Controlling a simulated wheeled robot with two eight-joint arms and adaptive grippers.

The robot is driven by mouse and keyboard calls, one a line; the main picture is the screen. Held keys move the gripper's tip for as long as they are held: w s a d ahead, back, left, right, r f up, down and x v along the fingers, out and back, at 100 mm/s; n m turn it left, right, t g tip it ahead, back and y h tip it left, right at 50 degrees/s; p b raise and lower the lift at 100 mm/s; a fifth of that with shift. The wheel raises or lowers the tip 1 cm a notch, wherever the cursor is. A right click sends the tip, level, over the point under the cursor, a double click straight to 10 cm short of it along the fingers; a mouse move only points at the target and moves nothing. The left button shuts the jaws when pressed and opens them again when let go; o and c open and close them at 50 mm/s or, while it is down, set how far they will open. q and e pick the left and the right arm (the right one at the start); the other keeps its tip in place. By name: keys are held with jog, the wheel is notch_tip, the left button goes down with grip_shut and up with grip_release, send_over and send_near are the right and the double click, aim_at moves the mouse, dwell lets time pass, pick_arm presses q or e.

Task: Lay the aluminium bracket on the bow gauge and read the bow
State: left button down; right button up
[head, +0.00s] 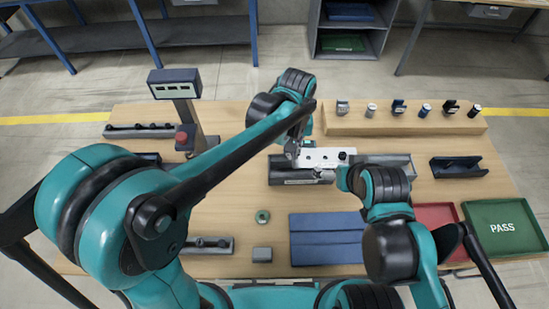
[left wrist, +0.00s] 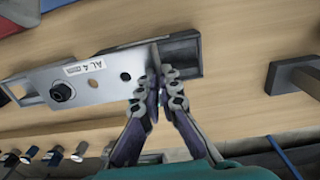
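The aluminium bracket (head: 322,157) is a pale plate with holes and a black round knob near one end. In the left wrist view the bracket (left wrist: 105,82) carries a label starting "AL 4". It lies over or just above a long dark fixture (head: 395,165), likely the bow gauge; I cannot tell whether they touch. My left gripper (head: 293,150) is at the bracket's left end. In the left wrist view its fingers (left wrist: 159,84) are close together, appearing to pinch the upright end edge. My right gripper (head: 330,174) is near the bracket's right half, mostly hidden by its arm.
A display post (head: 176,85) with a red button stands at the back left. A wooden riser (head: 400,122) holds several small parts. A blue mat (head: 325,240), red tray (head: 436,216) and green PASS tray (head: 503,229) lie in front. Another fixture (head: 208,246) lies front left.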

pick_arm(q)
jog(key=w+a+f, duration=0.1)
jog(key=a+f, duration=0.1)
jog(key=w+a+f+b, duration=0.1)
jog(key=a+f, duration=0.1)
jog(key=f, duration=0.1)
jog(key=w+a+f+b, duration=0.1)
jog(key=a+f, duration=0.1)
jog(key=f, duration=0.1)
jog(key=shift+a+f, duration=0.1)
jog(key=shift+f, duration=0.05)
jog(key=shift+s, duration=0.1)
jog(key=shift+b, duration=0.35)
jog(key=shift+f+b, duration=0.45)
jog(key=shift+f, duration=0.1)
jog(key=c, duration=1.7)
grip_release()
